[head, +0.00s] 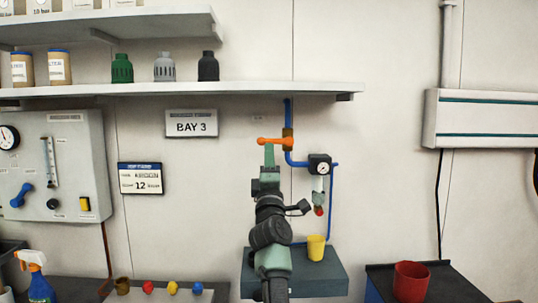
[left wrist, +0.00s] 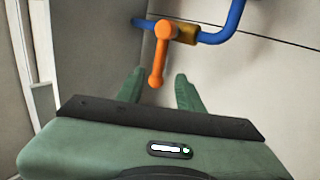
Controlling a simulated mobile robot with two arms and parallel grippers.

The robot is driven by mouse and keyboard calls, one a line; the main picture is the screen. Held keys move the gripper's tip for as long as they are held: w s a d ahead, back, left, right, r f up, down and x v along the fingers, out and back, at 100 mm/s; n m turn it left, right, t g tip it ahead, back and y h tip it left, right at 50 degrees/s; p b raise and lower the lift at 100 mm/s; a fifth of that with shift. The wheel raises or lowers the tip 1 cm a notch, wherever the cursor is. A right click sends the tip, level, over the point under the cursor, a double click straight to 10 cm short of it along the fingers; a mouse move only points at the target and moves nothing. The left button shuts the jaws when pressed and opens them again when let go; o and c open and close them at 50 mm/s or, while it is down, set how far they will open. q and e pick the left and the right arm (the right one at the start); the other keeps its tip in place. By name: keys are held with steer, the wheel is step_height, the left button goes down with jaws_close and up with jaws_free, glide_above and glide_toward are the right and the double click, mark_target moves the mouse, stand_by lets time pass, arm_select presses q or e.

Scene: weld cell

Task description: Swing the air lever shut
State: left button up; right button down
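The orange air lever (head: 272,141) sits on a brass valve (head: 288,133) on a blue air pipe (head: 288,108) at the wall. It sticks out to the left, across the upright pipe. My left gripper (head: 269,152) is raised at the lever and covers part of the view below it. In the left wrist view the left gripper (left wrist: 159,84) is open, its two green fingers apart. The lever's rounded end (left wrist: 156,80) shows between the fingertips; I cannot tell whether either finger touches it. My right gripper is not in view.
A pressure gauge unit (head: 319,165) hangs right of the valve. A yellow cup (head: 316,247) stands on a grey-blue shelf (head: 333,280) below. A red cup (head: 410,281) stands at lower right.

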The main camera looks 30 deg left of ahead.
arm_select(q)
steer(key=v, duration=0.2)
steer(key=shift+s+d+f, duration=0.15)
steer(key=shift+s+f, duration=0.05)
steer(key=shift+s, duration=0.05)
stand_by(0.3)
